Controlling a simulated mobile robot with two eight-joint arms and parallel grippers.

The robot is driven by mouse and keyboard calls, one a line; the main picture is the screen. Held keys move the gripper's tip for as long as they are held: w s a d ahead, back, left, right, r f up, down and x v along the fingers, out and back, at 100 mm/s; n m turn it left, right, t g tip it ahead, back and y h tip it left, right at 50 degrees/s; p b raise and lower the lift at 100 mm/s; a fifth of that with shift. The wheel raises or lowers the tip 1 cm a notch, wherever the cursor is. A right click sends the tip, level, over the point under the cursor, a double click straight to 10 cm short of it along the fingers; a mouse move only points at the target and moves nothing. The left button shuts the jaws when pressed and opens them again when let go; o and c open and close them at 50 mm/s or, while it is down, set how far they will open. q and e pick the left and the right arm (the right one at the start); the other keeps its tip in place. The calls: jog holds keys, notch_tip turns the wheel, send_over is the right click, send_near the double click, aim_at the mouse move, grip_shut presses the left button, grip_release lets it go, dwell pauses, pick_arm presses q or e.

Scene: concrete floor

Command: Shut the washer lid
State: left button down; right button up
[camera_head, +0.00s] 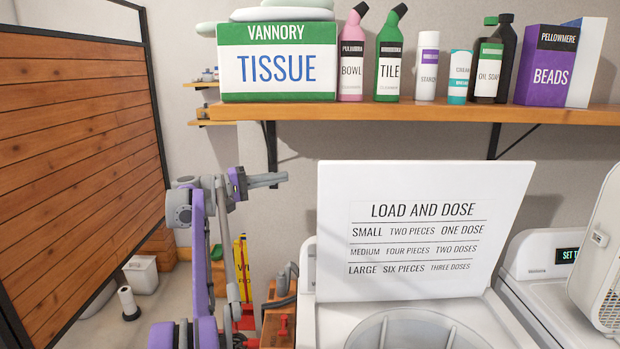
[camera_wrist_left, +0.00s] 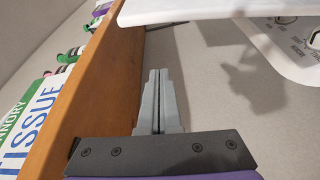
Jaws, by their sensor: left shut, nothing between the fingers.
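The washer lid (camera_head: 400,270) stands raised and leans back a little, with its printed load and dose chart facing me in the head view. Below it the washer's top opening (camera_head: 415,330) shows open. My left gripper (camera_head: 284,177) is shut and empty, to the left of the lid's upper left corner and just below the shelf. In the left wrist view the shut fingers (camera_wrist_left: 157,100) point past the shelf edge, and the lid's edge (camera_wrist_left: 200,10) crosses the top, apart from the fingers. My right gripper is not in view.
A wooden shelf (camera_head: 400,112) runs above the lid, holding a tissue box (camera_head: 277,68), several bottles and a beads box (camera_head: 545,75). A slatted wood panel (camera_head: 75,150) stands at the left.

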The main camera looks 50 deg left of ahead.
pick_arm(q)
jog(key=w+d, duration=0.6)
jog(key=shift+w+d, duration=0.35)
jog(key=shift+d, duration=0.05)
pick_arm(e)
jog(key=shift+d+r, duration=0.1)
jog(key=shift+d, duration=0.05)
pick_arm(q)
jog(key=shift+s, duration=0.1)
